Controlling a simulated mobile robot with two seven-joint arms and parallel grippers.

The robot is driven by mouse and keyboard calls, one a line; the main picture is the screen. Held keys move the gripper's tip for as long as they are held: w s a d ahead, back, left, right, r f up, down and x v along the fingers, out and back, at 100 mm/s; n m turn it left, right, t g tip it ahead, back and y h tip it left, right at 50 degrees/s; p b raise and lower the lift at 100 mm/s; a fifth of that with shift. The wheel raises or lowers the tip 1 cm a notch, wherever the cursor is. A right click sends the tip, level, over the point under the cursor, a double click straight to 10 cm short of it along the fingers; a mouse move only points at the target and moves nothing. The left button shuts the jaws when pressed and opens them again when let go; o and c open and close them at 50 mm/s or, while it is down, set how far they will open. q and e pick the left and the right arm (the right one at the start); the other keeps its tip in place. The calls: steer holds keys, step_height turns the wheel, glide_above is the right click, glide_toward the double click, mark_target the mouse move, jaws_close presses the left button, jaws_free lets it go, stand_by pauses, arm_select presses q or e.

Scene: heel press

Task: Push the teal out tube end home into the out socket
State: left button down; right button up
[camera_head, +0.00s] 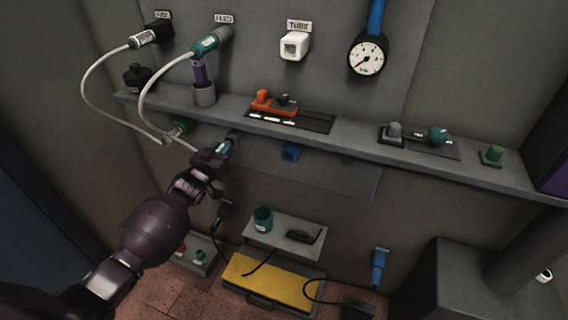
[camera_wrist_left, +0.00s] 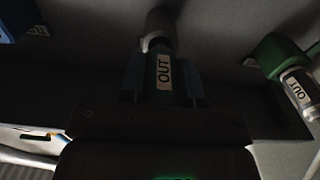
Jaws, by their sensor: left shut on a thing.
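The teal out tube end (camera_wrist_left: 164,75) carries a white OUT label and sits between the fingers of my left gripper (camera_wrist_left: 165,88) in the left wrist view. The gripper is shut on it. A grey round socket (camera_wrist_left: 160,25) is straight ahead of the tube end and in line with it. They appear to meet, but I cannot tell how deep the end sits. In the head view my left gripper (camera_head: 222,150) is just under the shelf edge, with the grey socket (camera_head: 233,135) beyond it. My right gripper is not in view.
The grey shelf (camera_head: 350,140) overhangs my gripper. Pale tubes (camera_head: 88,85) loop at the left. A blue block (camera_head: 291,151) is under the shelf.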

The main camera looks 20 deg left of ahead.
arm_select(q)
steer(key=shift+w, duration=0.75)
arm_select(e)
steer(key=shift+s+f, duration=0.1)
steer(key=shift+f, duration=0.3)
arm_select(q)
steer(key=c, duration=0.8)
jaws_free()
steer(key=shift+o, duration=0.2)
steer(key=shift+r, duration=0.1)
steer(key=shift+s, duration=1)
steer(key=s+p, duration=0.1)
steer(key=s, duration=0.7)
steer(key=shift+s+a, duration=0.15)
steer(key=shift+s, duration=0.25)
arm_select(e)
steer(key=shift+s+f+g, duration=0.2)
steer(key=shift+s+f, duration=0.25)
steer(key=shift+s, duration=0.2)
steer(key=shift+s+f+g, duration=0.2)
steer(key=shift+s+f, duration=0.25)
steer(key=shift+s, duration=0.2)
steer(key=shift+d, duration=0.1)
